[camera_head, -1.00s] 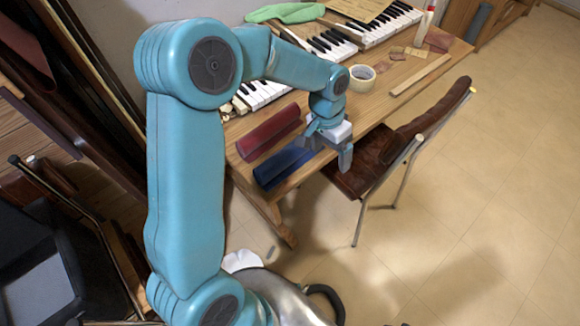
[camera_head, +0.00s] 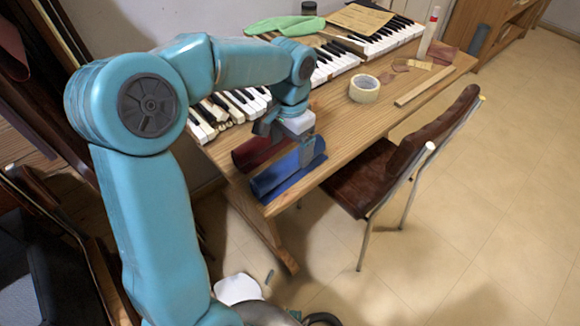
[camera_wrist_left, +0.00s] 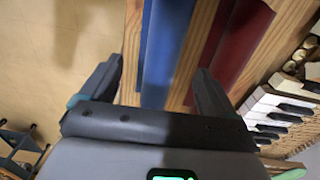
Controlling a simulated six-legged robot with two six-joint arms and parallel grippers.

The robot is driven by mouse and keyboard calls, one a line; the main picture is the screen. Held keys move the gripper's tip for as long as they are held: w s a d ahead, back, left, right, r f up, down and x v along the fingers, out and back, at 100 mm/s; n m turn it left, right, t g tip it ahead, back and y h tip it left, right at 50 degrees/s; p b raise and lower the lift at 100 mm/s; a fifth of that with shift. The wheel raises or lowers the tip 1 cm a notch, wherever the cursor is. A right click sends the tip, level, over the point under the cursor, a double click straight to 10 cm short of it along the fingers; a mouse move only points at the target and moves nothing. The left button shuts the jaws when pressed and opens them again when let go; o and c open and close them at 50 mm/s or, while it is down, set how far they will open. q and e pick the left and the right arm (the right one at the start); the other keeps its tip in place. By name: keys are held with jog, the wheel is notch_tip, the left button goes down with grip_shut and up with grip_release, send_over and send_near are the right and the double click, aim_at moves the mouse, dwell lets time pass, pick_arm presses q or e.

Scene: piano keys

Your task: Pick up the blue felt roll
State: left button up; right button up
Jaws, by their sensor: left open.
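The blue felt roll (camera_head: 284,178) lies on the near left end of the wooden table, close to its front edge. My left gripper (camera_head: 287,142) is open above the rolls, with one finger in front of the blue felt's far right part. In the left wrist view the blue roll (camera_wrist_left: 166,40) runs up the picture between the open fingers (camera_wrist_left: 158,84), with nothing gripped. How high the fingers are above it is hard to tell. My right gripper is not in view.
A red felt roll (camera_head: 250,151) lies just behind the blue one; it also shows in the wrist view (camera_wrist_left: 238,45). Piano keys (camera_head: 235,103) line the table's back. A tape roll (camera_head: 364,88) and wooden strip (camera_head: 425,83) lie to the right. A brown chair (camera_head: 375,175) stands against the front.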

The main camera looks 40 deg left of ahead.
aim_at(290, 157)
pick_arm(q)
notch_tip(290, 157, down, 5)
jog(key=shift+a+f+b, duration=0.15)
jog(key=shift+f+b, duration=0.05)
jog(key=shift+b, duration=0.2)
jog(key=c, duration=1.2)
jog(key=shift+w+r, duration=0.1)
jog(key=shift+r, duration=0.05)
